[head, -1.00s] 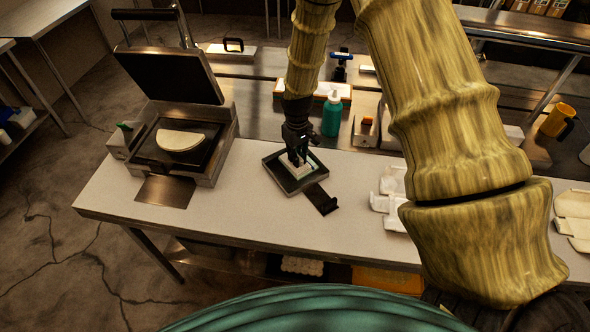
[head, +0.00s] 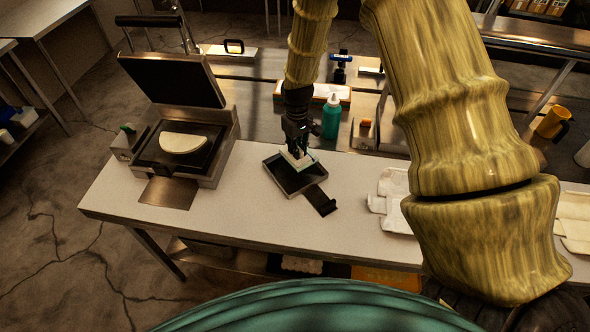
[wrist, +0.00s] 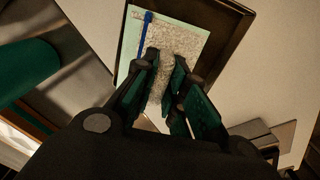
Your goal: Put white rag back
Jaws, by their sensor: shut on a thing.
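The white rag (head: 297,160) is a small pale folded cloth with a light green edge. My gripper (head: 297,150) is shut on it at the dark shallow tray (head: 283,182) on the white table. The rag is over the tray's back part; the front part of the tray is bare. In the wrist view the rag (wrist: 184,33) is speckled and pinched between the fingers (wrist: 165,85), with a blue strip along one side. Whether the rag touches the tray floor is hard to tell.
A griddle press (head: 205,160) with its lid up holds a folded tortilla (head: 183,143) at left. A teal bottle (head: 331,116) stands just behind the tray. White folded pieces (head: 392,205) lie at right. The table front (head: 230,215) is clear.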

